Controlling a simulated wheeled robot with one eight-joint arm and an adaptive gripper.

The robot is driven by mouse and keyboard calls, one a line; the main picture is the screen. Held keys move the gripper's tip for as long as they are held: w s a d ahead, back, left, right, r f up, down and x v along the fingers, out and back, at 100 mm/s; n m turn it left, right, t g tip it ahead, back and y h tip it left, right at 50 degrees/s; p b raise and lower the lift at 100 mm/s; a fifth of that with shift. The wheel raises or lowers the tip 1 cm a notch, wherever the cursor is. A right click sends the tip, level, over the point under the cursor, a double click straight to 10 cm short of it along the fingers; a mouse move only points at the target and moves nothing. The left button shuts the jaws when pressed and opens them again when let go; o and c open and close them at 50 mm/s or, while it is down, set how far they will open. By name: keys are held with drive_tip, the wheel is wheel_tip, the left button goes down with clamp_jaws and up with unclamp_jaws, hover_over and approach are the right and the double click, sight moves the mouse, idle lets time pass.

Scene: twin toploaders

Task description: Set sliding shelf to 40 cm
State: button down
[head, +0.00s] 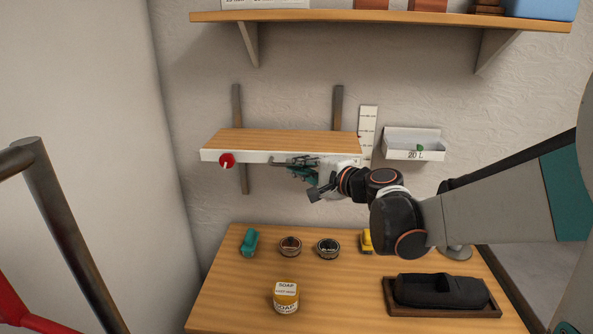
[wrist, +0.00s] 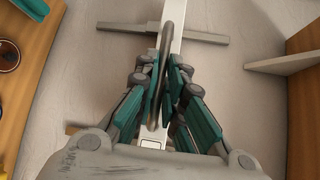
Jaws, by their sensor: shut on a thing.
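The sliding shelf (head: 280,141) has a wooden top and a white front edge, and it hangs level on two dark vertical rails (head: 338,108). A red knob (head: 227,160) sits at the left of its front edge. A grey bar handle (head: 280,163) is at the middle of that edge. My gripper (head: 303,169) is at the handle, its teal fingers partly hidden. In the wrist view, my gripper (wrist: 167,90) is shut on the handle (wrist: 166,45), with a finger on each side. A white scale (head: 368,125) stands right of the shelf; its markings are too small to read.
A wooden upper shelf (head: 400,20) holds several objects above. A white bin marked 20 L (head: 414,155) hangs at right. The table (head: 225,290) below carries a soap jar (head: 286,297), two small round tins, a teal object and a dark tray (head: 442,312) holding a black item.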

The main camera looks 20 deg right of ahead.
wheel_tip(320, 180, up, 2)
drive_tip(key=shift+r+p, duration=0.1)
drive_tip(key=shift+p, duration=0.25)
drive_tip(key=c, duration=1.7)
unclamp_jaws()
